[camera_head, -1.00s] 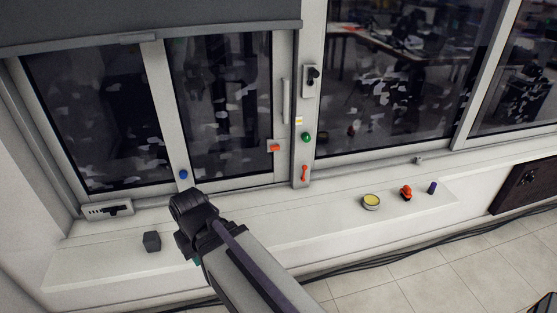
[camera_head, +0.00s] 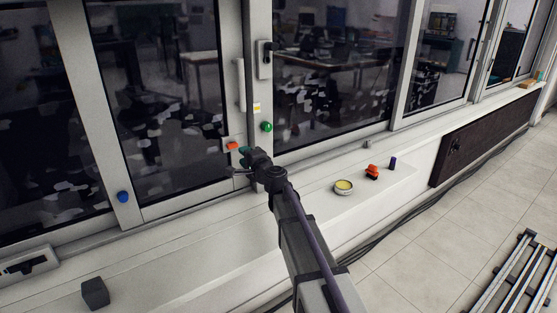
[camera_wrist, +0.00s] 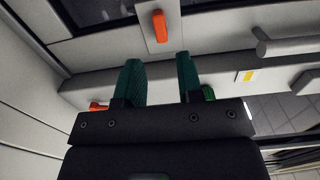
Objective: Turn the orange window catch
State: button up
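The orange catch (camera_head: 232,146) is a small orange piece on a light plate on the window frame. It also shows in the wrist view (camera_wrist: 160,26) at top centre, just beyond the gap between my fingers. My gripper (camera_head: 244,160) is close below and right of it in the head view. In the wrist view my gripper (camera_wrist: 161,72) has its two green fingers apart with nothing between them. The fingers look apart from the catch. A second orange-red piece (camera_wrist: 97,107) is partly hidden beside the left finger.
A green knob (camera_head: 267,126) and a black handle on a plate (camera_head: 265,58) are on the post. A pale vertical bar handle (camera_head: 240,84) is nearby. A blue knob (camera_head: 123,197), dark cube (camera_head: 95,292), yellow-topped tin (camera_head: 344,187) and red object (camera_head: 372,171) are around the sill.

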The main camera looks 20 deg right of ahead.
aim_at(234, 147)
jog(key=x, duration=0.8)
jog(key=c, duration=0.6)
jog(key=shift+o, duration=0.2)
jog(key=m, duration=0.4)
jog(key=shift+m, duration=0.4)
jog(key=m, duration=0.5)
jog(key=shift+m, duration=0.3)
jog(key=m, duration=0.7)
jog(key=shift+m, duration=0.3)
jog(key=o, duration=0.8)
jog(key=shift+s, duration=0.15)
